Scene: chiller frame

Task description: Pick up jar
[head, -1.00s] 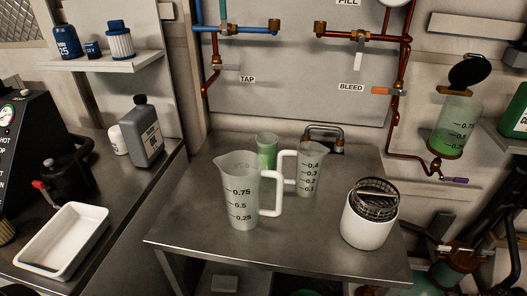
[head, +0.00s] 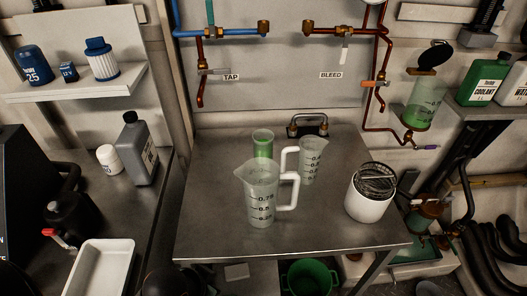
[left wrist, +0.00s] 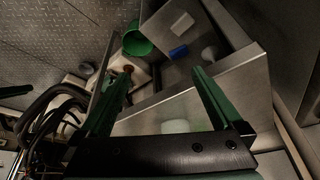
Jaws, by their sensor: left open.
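No single thing is plainly marked as the jar. A white jar-like container (head: 369,198) with a wire mesh top stands upright on the right of the metal table (head: 215,235). A clear jug (head: 262,195) with a white handle stands near the table's middle. A smaller clear jug (head: 311,160) and a cup of green liquid (head: 263,143) stand behind it. A small white lidded tub (head: 109,159) stands on the left counter. My left gripper (left wrist: 163,74) shows in the left wrist view, its two green fingers wide apart with nothing gripped. My right gripper is out of view.
A white tray (head: 101,268) and a grey bottle (head: 139,150) are on the left counter. A green bucket (head: 309,278) sits below the table, also in the left wrist view (left wrist: 138,41). Copper pipes (head: 375,105) run behind the table. The table's front left is clear.

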